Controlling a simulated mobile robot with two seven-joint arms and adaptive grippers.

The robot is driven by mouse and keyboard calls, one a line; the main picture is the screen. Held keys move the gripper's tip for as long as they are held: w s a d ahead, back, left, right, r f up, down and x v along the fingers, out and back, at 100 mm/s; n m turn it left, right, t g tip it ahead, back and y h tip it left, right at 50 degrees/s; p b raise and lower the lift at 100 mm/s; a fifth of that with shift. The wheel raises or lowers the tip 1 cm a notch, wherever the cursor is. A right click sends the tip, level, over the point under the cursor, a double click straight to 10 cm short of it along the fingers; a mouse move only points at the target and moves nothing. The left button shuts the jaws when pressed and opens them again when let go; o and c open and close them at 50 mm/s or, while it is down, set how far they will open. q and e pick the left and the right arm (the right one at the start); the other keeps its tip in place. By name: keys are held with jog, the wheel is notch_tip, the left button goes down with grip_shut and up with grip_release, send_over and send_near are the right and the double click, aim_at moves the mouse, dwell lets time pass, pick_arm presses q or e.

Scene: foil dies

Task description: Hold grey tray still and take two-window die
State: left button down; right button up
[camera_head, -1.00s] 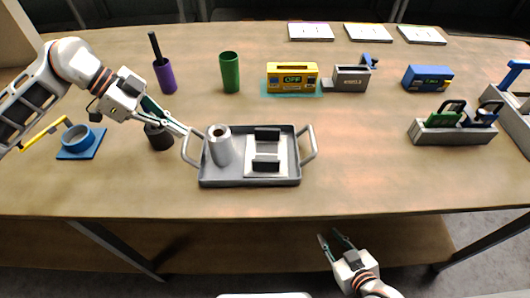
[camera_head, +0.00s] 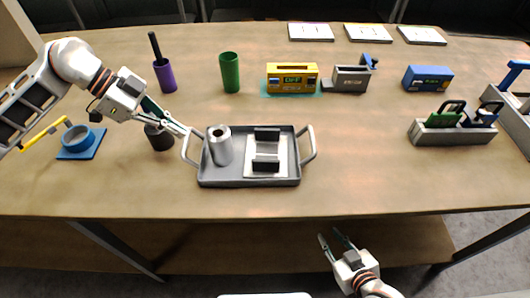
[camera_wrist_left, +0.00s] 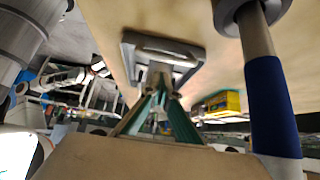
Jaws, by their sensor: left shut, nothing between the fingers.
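The grey tray (camera_head: 210,181) lies on the table left of centre, with a handle at each side. It bears a grey cylinder (camera_head: 221,150) and a white plate with two black blocks (camera_head: 266,165). My left gripper (camera_head: 188,131) is shut at the tray's left handle; I cannot tell whether it touches. The left wrist view shows its teal fingers (camera_wrist_left: 160,98) pointing at the tray (camera_wrist_left: 190,49). My right gripper (camera_head: 330,234) is open and empty, in front of the table's front edge. A green-handled die (camera_head: 441,118) and a blue-handled one (camera_head: 482,117) stand in a grey rack; their windows are too small to tell.
A yellow box (camera_head: 292,78), a grey box with a blue lever (camera_head: 349,79) and a blue box (camera_head: 428,78) stand at the back. A green cup (camera_head: 230,74) and a purple holder (camera_head: 165,78) are behind the tray.

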pick_arm(q)
jog(key=shift+f, duration=1.1)
dwell(0.4)
jog(key=shift+s+a+f+b, duration=0.1)
jog(key=shift+f+b, duration=0.2)
dwell(1.0)
